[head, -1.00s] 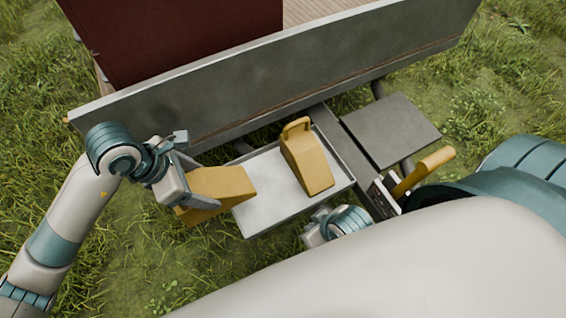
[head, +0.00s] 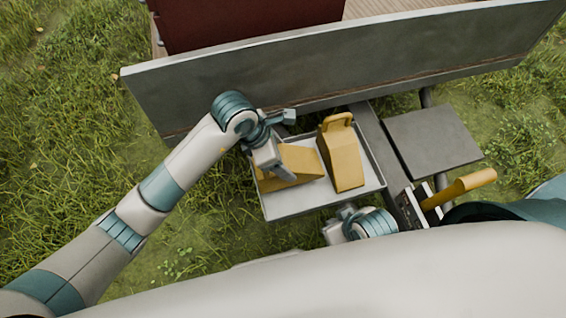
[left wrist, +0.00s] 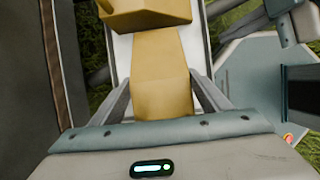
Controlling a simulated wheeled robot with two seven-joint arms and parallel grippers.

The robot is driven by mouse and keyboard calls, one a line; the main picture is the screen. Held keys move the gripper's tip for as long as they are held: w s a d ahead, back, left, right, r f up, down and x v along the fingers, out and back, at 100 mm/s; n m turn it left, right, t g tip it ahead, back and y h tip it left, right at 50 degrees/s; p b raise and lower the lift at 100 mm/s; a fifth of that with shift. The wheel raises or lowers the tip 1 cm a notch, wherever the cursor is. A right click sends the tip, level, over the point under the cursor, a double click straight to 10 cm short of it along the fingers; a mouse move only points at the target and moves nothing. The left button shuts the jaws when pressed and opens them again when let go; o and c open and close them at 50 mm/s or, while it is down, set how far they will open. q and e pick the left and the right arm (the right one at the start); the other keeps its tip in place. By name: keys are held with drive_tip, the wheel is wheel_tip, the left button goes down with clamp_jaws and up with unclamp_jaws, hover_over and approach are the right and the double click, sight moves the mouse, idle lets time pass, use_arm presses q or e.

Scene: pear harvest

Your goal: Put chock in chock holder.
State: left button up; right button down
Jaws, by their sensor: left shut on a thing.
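My left gripper (head: 280,168) is shut on a yellow wedge-shaped chock (head: 304,161). The held chock is over the left part of the chock holder, a shallow grey metal tray (head: 292,205). I cannot tell if it touches the tray floor. A second yellow chock (head: 344,163) with a loop handle sits in the tray's right part, close beside the held one. In the left wrist view the held chock (left wrist: 163,75) lies between both fingers, and the second chock (left wrist: 148,13) is just beyond it. My right gripper (head: 348,222) is at the tray's near edge, its fingers unclear.
The trailer's grey side wall (head: 330,75) rises behind the tray. A flat grey plate (head: 432,140) lies to the right on the frame. A yellow handle (head: 466,186) sticks out at the near right. Grass surrounds the trailer.

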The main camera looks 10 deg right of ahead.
use_arm(q)
drive_tip(key=shift+d, duration=0.1)
drive_tip(key=shift+f, duration=2)
drive_tip(key=shift+f, duration=0.1)
drive_tip(key=o, duration=1.5)
drive_tip(key=v, duration=1.2)
drive_tip(key=shift+p, duration=0.3)
